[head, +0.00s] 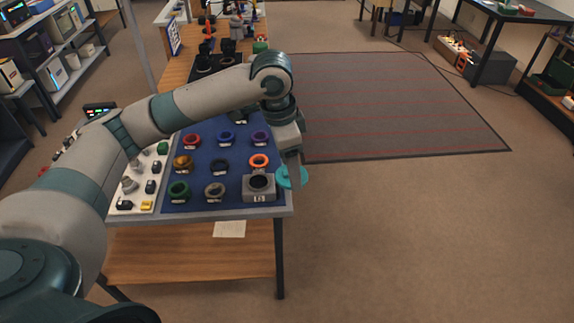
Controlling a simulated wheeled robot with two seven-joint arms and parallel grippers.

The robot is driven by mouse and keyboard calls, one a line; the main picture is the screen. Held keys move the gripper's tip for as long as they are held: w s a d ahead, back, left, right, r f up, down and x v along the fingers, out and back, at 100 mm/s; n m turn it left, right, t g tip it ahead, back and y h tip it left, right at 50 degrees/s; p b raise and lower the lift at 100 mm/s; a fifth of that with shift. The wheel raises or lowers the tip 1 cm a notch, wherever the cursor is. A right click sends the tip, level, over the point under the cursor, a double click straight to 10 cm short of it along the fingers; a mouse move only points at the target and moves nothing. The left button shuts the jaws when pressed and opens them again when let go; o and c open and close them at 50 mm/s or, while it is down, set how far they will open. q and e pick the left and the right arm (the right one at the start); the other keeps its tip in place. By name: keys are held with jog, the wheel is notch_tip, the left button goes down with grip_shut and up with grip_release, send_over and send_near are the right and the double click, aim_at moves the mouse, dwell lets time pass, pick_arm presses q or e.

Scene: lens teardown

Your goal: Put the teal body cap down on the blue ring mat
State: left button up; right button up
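The teal body cap (283,178) is a teal disc at the fingertips of my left gripper (292,170). The gripper appears shut on it, and a finger covers the cap's middle. The cap is held tilted at the table's front right corner, just right of a grey block with a dark round opening (258,187). The blue ring mat (238,150) lies on the table left of the gripper. My forearm hides the mat's far part. My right gripper is not in view.
A white tray with small parts (147,190) lies left of the mat. A white paper (229,229) lies on the lower shelf. Dark cylindrical items (204,60) stand farther back. Open floor lies to the right, with a grey rug (400,105).

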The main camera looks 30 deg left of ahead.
pick_arm(q)
jog(key=s+d+r+n+y, duration=0.1)
jog(key=s+d+r+n, duration=0.2)
jog(key=n, duration=0.7)
jog(key=shift+s+d+r+t, duration=0.3)
jog(key=shift+s+r+t, duration=0.1)
jog(key=shift+s+r, duration=0.45)
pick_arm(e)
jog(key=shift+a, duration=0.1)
